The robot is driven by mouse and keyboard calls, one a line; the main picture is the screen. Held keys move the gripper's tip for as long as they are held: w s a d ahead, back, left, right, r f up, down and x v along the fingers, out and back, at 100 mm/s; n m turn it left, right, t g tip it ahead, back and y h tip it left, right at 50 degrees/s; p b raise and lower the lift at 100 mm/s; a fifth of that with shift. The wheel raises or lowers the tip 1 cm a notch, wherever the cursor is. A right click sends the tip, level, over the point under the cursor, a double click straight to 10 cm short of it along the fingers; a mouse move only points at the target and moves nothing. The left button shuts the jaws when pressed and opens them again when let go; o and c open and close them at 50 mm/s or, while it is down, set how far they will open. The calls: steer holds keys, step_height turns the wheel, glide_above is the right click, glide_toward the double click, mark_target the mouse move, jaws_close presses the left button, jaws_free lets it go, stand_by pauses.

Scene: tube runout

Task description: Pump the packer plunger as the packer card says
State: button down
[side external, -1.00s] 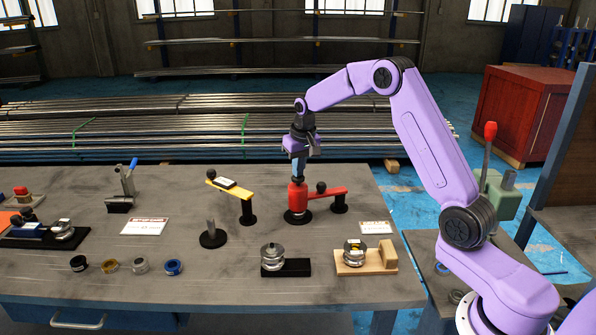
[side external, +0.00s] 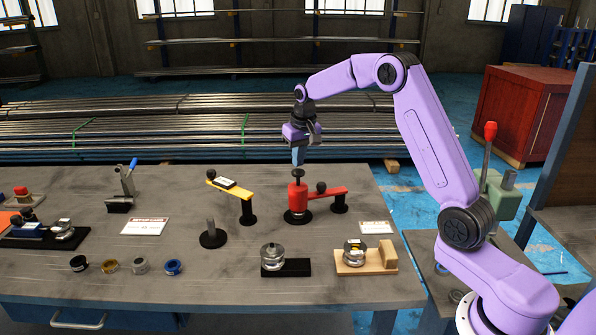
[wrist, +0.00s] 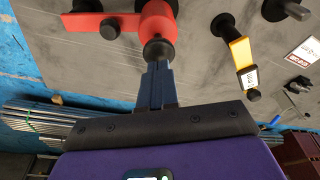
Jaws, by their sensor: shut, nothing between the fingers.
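The red packer (side external: 297,199) stands on the bench on a round black base. Its dark plunger knob (side external: 298,174) shows on a short stem above the red body. It also shows in the wrist view as a black knob (wrist: 157,50) at the end of the red body (wrist: 157,22). My gripper (side external: 298,162) points down just above the knob, its blue fingers shut and empty. In the wrist view the fingertips (wrist: 157,66) reach the knob's edge; I cannot tell if they touch. A white card (side external: 376,227) lies at right and a red-headed card (side external: 145,226) at left; their text is unreadable.
A red arm with a black knob (side external: 321,187) extends right from the packer. A yellow bar (side external: 230,189) on a black post stands to its left. Metal fittings on a black block (side external: 286,267) and wooden block (side external: 366,262) sit in front. Several rings lie front left.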

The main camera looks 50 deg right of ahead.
steer(key=shift+r, duration=3)
steer(key=s+a+n+y, duration=0.1)
steer(key=s+a+n, duration=0.6)
steer(key=s+a, duration=1.1)
steer(key=s+d+f+n+g, duration=0.1)
steer(key=s+n, duration=0.3)
steer(key=s, duration=0.9)
steer(key=s+f+n+g, duration=0.1)
steer(key=s+f+n, duration=0.3)
steer(key=s, duration=0.9)
steer(key=shift+d+n, duration=0.3)
steer(key=shift+d, duration=0.1)
